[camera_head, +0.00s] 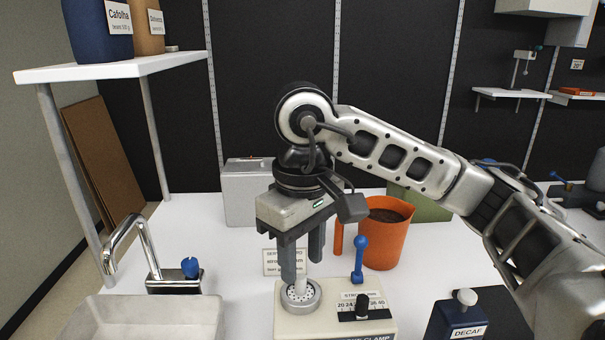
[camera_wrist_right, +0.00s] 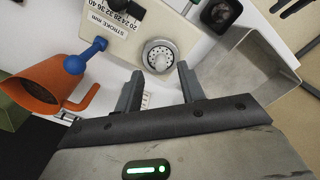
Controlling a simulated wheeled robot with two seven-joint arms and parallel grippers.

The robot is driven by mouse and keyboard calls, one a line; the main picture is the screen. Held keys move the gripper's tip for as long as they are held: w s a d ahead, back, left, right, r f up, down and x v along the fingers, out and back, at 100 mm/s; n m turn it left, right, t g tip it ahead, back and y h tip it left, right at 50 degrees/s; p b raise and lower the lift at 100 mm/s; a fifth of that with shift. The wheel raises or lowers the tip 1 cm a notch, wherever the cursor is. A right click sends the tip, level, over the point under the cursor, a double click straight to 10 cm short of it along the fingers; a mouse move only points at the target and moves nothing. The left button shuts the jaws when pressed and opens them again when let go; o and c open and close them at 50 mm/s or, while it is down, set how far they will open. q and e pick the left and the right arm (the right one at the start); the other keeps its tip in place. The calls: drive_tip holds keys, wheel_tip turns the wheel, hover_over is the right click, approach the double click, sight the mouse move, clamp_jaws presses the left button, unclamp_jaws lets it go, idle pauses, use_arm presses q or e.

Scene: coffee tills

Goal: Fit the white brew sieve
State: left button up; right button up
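The white brew sieve (camera_head: 300,294) is a pale disc with dark holes, sitting inside a grey ring on the cream clamp block (camera_head: 335,330). A short pale stem seems to rise from it. In the right wrist view the sieve (camera_wrist_right: 159,54) lies just beyond the fingertips. My right gripper (camera_head: 303,268) points down above the ring, its fingers apart. In the right wrist view the gripper (camera_wrist_right: 161,70) is open with nothing visibly held between its fingers. Whether the sieve is fully seated I cannot tell. My left gripper is not in view.
A blue-knobbed lever (camera_head: 359,262) and a stroke scale (camera_head: 362,303) stand on the block. An orange jug (camera_head: 386,245) stands close behind. A tap (camera_head: 140,240) and pale basin (camera_head: 150,318) are at left, a DECAF box (camera_head: 468,318) at right.

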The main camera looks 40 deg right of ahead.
wheel_tip(320, 180, up, 13)
drive_tip(key=p, duration=0.3)
drive_tip(key=shift+p, duration=0.35)
drive_tip(key=shift+s, duration=0.1)
